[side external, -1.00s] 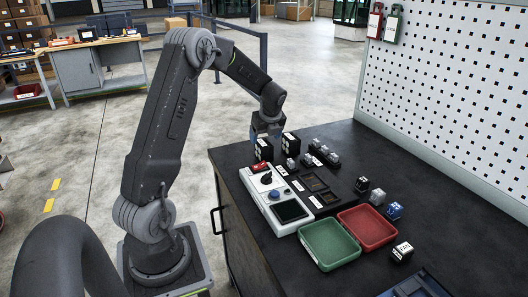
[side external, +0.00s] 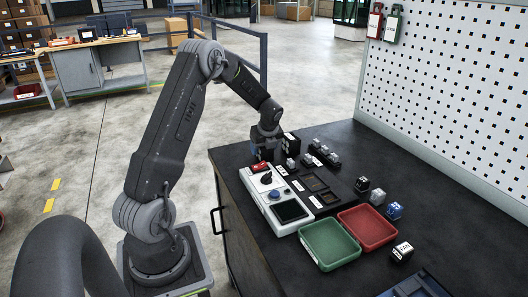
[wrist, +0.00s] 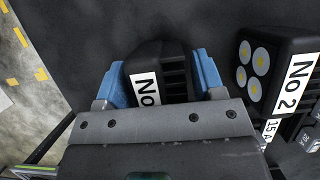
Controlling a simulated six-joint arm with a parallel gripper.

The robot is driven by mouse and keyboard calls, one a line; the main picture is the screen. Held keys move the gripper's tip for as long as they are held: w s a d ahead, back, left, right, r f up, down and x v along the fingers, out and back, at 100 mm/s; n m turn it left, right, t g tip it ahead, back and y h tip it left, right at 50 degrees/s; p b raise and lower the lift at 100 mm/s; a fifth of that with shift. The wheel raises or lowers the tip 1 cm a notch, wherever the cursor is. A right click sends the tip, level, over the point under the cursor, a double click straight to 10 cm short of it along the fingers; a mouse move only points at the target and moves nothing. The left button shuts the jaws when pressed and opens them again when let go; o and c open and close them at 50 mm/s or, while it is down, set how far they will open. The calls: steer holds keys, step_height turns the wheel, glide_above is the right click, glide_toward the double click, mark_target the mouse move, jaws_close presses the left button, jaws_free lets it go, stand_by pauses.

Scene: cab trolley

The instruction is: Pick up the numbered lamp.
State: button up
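A black block-shaped lamp (wrist: 158,62) with a white "No" label stands between the blue fingers of my gripper (wrist: 160,78) in the wrist view. Its number is hidden behind the gripper body. The fingers are spread around it, one on each side, close to its sides; contact is not clear. A second black lamp, marked "No 2" (wrist: 280,72), with several yellow round spots, stands to the right, outside the fingers. In the side view my gripper (side external: 264,152) is low at the table's far left corner and hides the first lamp. The No 2 lamp (side external: 292,142) stands beside it.
A white control panel (side external: 272,200) lies in front of the gripper. Small labelled blocks (side external: 322,155) stand in a row to the right. A green tray (side external: 328,262), a red tray (side external: 386,229) and a pegboard (side external: 450,90) are farther right.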

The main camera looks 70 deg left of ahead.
steer(key=c, duration=1)
steer(key=shift+o, duration=0.2)
steer(key=shift+r, duration=0.55)
steer(key=r, duration=0.2)
steer(key=s+r, duration=0.1)
steer(key=r, duration=0.1)
steer(key=shift+a, duration=0.2)
steer(key=s+a+r, duration=0.3)
steer(key=s+r, duration=0.4)
steer(key=s, duration=0.3)
steer(key=shift+a+r, duration=0.25)
